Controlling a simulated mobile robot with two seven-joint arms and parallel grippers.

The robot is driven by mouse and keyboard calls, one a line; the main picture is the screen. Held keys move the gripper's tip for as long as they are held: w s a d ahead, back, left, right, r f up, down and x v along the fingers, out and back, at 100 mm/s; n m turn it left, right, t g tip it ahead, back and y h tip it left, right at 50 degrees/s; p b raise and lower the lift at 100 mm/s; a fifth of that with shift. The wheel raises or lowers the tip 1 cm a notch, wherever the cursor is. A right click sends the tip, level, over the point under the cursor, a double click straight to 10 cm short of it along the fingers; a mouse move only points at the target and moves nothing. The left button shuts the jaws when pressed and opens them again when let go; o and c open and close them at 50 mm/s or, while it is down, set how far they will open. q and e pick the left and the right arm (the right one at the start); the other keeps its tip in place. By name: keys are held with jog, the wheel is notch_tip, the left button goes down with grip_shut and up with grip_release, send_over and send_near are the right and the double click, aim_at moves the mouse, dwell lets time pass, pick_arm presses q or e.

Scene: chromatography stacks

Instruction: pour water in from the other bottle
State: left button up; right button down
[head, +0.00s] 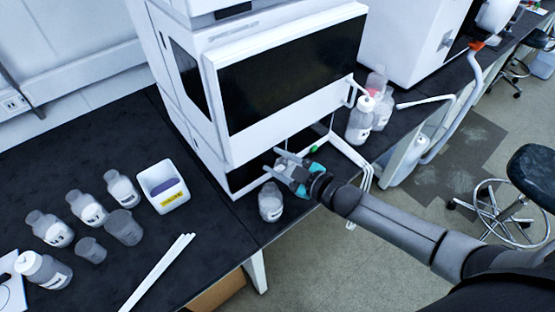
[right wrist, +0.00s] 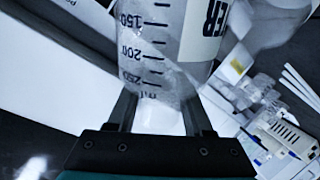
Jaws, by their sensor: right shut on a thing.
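My right gripper (head: 270,161) is in front of the white instrument, above the bench. In the right wrist view its fingers (right wrist: 165,115) are shut on a clear graduated bottle (right wrist: 148,55) with a label ending in "TER". In the head view this held bottle is hard to make out against the white instrument. A labelled bottle (head: 270,203) stands on the bench just below the gripper. Another blurred clear bottle (right wrist: 268,25) shows beside the held one in the right wrist view. The water level in the held bottle cannot be told. My left gripper is out of view.
Several bottles (head: 87,209) and grey beakers (head: 123,228) stand on the left bench. More bottles (head: 361,118) stand right of the instrument (head: 275,80). A stool (head: 530,172) is on the floor.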

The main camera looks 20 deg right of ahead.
jog(key=shift+n+p, duration=0.3)
jog(key=shift+p, duration=0.1)
dwell(0.5)
jog(key=shift+h+p, duration=0.3)
jog(key=shift+p, duration=0.1)
jog(key=shift+n, duration=0.3)
jog(key=shift+r+p, duration=0.1)
jog(key=shift+p, duration=0.3)
jog(key=shift+n+h, duration=0.3)
jog(key=shift+f, duration=0.25)
